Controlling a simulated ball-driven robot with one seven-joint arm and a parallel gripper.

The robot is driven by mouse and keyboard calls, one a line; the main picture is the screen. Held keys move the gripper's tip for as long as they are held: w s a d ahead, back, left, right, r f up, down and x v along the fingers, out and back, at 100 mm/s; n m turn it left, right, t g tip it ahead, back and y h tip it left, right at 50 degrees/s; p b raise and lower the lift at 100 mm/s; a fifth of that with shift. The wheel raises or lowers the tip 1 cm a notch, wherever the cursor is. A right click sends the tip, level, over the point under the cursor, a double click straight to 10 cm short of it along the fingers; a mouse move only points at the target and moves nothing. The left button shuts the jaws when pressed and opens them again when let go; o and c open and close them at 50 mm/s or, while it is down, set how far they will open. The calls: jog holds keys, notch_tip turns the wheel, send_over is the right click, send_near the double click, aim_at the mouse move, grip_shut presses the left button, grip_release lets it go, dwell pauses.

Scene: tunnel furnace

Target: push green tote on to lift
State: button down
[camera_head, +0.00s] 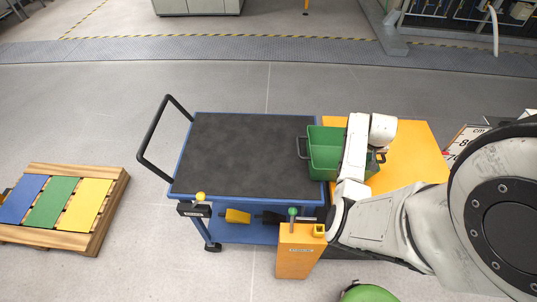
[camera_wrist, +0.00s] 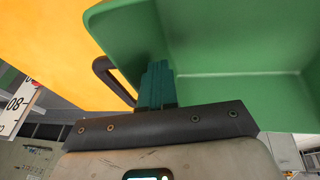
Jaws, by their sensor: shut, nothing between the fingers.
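The green tote (camera_head: 325,138) has dark side handles. It sits at the seam between the yellow surface (camera_head: 412,150) and the blue trolley lift with a black top (camera_head: 250,150). Its left end and handle appear over the trolley's right edge; the rest is over the yellow surface. My arm covers part of its right side in the head view. In the wrist view my gripper (camera_wrist: 156,72) is shut and empty, with its fingertips close against the green tote (camera_wrist: 230,95). I cannot tell whether they touch it.
The black top is otherwise empty. A black push handle (camera_head: 155,140) rises at the trolley's left. An orange post (camera_head: 300,250) with a green knob stands at its front right. A wooden pallet (camera_head: 60,208) with coloured panels lies far left.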

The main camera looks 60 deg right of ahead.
jog(key=shift+s+d+b, duration=0.2)
jog(key=shift+s+d, duration=0.25)
jog(key=shift+s, duration=0.65)
jog(key=shift+s+d+b, duration=0.25)
jog(key=shift+s+d, duration=0.15)
jog(key=shift+s, duration=0.7)
jog(key=shift+s+d+b, duration=0.2)
jog(key=shift+s+d, duration=0.25)
jog(key=shift+s, duration=0.75)
jog(key=shift+s+d+f+b, duration=0.1)
jog(key=shift+s+d+b, duration=0.2)
jog(key=shift+s, duration=0.4)
jog(key=shift+s+d+r+b, duration=0.1)
jog(key=shift+s+d+b, duration=0.2)
jog(key=shift+s, duration=0.45)
jog(key=shift+s+d+f+b, duration=0.1)
jog(key=shift+s+d+b, duration=0.2)
jog(key=shift+s, duration=0.4)
jog(key=shift+s+d+b, duration=0.5)
jog(key=shift+s, duration=0.6)
jog(key=shift+s+d+b, duration=0.45)
jog(key=shift+s, duration=0.65)
jog(key=shift+s+d+b, duration=0.5)
jog(key=shift+s, duration=0.7)
